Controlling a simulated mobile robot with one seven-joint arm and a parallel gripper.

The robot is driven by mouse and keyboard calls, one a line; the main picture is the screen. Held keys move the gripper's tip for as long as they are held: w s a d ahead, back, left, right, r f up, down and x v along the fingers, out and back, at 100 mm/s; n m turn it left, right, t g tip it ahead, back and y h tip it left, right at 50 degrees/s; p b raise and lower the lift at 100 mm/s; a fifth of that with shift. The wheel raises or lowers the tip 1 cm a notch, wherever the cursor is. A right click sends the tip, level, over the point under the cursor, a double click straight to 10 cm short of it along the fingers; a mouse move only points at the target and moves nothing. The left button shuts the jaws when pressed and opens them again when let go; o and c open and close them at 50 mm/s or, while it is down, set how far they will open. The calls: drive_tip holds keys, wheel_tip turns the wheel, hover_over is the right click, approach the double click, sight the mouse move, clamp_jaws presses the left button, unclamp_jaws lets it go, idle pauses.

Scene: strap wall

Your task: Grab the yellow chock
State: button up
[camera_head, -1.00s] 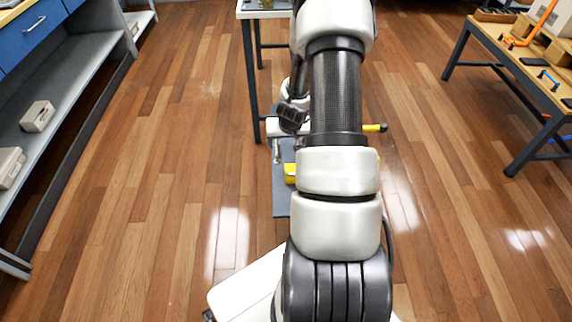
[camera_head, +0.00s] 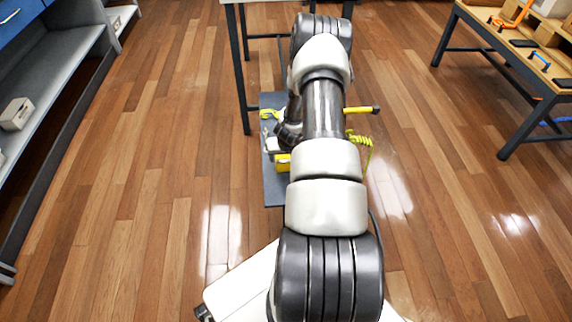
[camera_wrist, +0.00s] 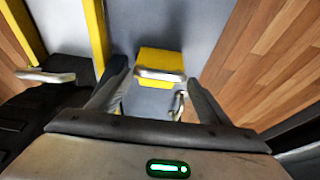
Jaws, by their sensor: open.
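The yellow chock (camera_wrist: 160,62) is a small yellow block on a grey mat (camera_wrist: 193,22) in the wrist view, with a pale metal bar across its near edge. It also shows in the head view (camera_head: 283,162), partly hidden behind my arm. My gripper (camera_wrist: 157,92) is open and empty. Its two dark fingers point toward the chock, one to each side of its near part, and the chock lies just beyond the tips. I cannot tell whether they touch it. In the head view my arm hides most of the gripper.
Yellow bars (camera_wrist: 97,30) stand left of the chock, near a dark block with a metal bar (camera_wrist: 45,76). A yellow coil (camera_head: 358,138) lies right of my arm. A table (camera_head: 245,70) stands behind, a workbench (camera_head: 480,45) right, shelves (camera_head: 60,75) left.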

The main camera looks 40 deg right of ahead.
sight(286, 156)
drive_tip(key=b+x, duration=0.2)
drive_tip(key=x, duration=0.3)
drive_tip(key=shift+w+d, duration=0.2)
drive_tip(key=c, duration=1.1)
